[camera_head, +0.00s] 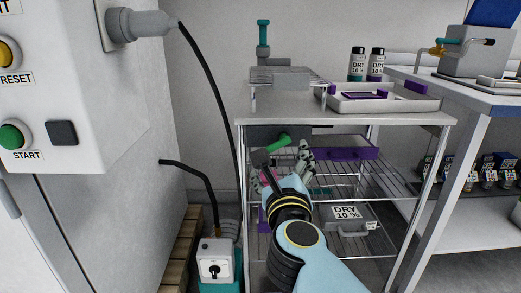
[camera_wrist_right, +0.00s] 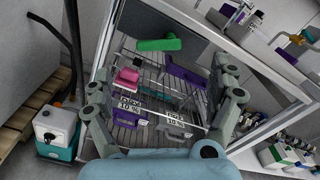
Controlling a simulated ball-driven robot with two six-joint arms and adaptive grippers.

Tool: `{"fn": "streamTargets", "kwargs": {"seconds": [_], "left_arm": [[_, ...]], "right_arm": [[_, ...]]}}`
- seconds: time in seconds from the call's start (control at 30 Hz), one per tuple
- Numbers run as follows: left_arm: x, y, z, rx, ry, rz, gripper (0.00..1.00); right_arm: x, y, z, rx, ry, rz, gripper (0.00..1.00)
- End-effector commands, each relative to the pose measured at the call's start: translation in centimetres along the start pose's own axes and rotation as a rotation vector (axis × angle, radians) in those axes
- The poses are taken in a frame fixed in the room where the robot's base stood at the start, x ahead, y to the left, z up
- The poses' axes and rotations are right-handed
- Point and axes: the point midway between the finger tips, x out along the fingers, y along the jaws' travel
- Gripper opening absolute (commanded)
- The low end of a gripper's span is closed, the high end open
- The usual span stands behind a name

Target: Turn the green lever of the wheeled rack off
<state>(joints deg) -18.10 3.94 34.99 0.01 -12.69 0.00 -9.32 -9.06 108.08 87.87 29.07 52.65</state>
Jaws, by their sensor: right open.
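The green lever (camera_head: 278,143) sits under the front edge of the wheeled rack's top (camera_head: 285,109), by a dark grey panel. In the head view it slants, its right end higher. In the right wrist view the lever (camera_wrist_right: 160,44) shows whole, ahead of the fingers and between their lines. My right gripper (camera_head: 284,161) is open, just below the lever in the head view and apart from it. In the right wrist view the fingers of my right gripper (camera_wrist_right: 161,76) stand wide with nothing between them. My left gripper is not in view.
The rack's wire shelves hold a purple tray (camera_head: 345,153) and a grey case (camera_head: 347,218) labelled DRY 10 %. A control cabinet (camera_head: 80,100) is at left, a bench (camera_head: 440,90) at right.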

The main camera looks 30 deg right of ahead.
Motion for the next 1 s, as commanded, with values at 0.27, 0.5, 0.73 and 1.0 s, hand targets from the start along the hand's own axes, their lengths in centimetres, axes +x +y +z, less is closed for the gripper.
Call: {"fn": "streamTargets", "kwargs": {"seconds": [0.27, 0.5, 0.73, 1.0], "left_arm": [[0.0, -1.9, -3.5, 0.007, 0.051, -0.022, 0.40], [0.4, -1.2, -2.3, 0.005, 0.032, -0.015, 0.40], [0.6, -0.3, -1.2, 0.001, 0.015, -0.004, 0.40], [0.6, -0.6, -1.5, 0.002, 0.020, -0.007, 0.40]], "right_arm": [[4.5, 0.2, 0.1, -0.004, -0.005, 0.001, 0.91], [8.8, 0.3, -0.1, -0.007, -0.002, 0.002, 0.91], [10.6, 0.3, -0.1, -0.006, -0.001, 0.002, 0.91], [10.7, 0.3, -0.1, -0.006, 0.000, 0.003, 0.90]]}}
